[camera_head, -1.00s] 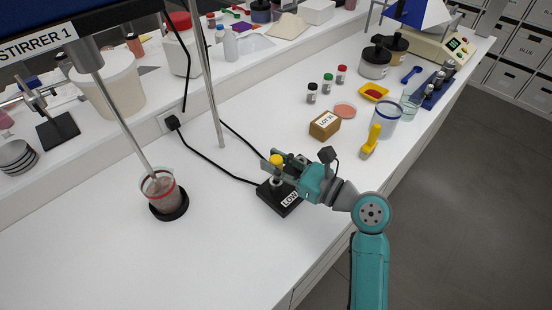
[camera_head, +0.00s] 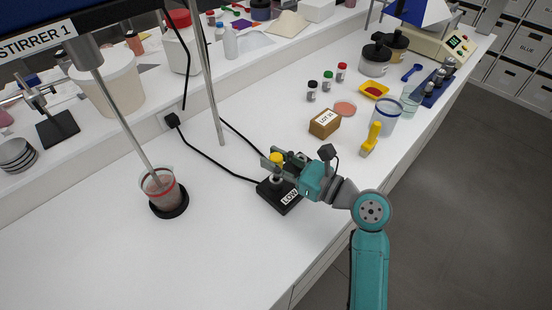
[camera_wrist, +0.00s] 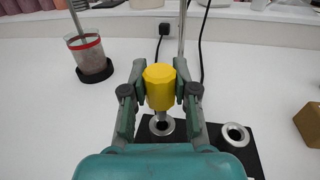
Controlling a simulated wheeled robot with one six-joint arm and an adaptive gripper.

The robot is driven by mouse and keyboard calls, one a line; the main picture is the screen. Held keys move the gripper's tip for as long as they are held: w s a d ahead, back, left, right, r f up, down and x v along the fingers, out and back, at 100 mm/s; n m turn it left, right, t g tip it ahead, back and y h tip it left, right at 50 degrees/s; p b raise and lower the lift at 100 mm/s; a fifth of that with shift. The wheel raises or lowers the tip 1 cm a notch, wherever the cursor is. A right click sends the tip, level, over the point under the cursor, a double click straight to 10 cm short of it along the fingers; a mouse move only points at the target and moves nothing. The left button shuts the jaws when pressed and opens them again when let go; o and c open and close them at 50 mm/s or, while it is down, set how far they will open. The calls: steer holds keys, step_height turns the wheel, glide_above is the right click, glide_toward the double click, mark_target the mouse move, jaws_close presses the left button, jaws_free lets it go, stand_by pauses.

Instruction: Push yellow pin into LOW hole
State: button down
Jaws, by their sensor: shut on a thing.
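The yellow pin (camera_head: 277,159) has a thick yellow head and a thin metal shaft. My gripper (camera_wrist: 160,88) is shut on its head and holds it roughly upright above the black block (camera_head: 280,203). The block has a white LOW label (camera_head: 289,197) on its side. In the wrist view the block (camera_wrist: 205,133) shows two metal-ringed holes. The shaft is over the left hole (camera_wrist: 161,126); I cannot tell whether its tip is inside. The right hole (camera_wrist: 235,134) is empty. The wrist view does not show the label.
A beaker of reddish liquid (camera_head: 160,189) stands on a black base at left, under the stirrer rod. A black cable (camera_head: 205,158) runs behind the block. A brown LOT box (camera_head: 324,124) and a yellow-handled brush (camera_head: 371,140) lie behind to the right. The front left bench is clear.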

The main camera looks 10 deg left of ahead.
steer(key=shift+f, duration=1.85)
steer(key=c, duration=0.8)
jaws_free()
steer(key=v, duration=1.2)
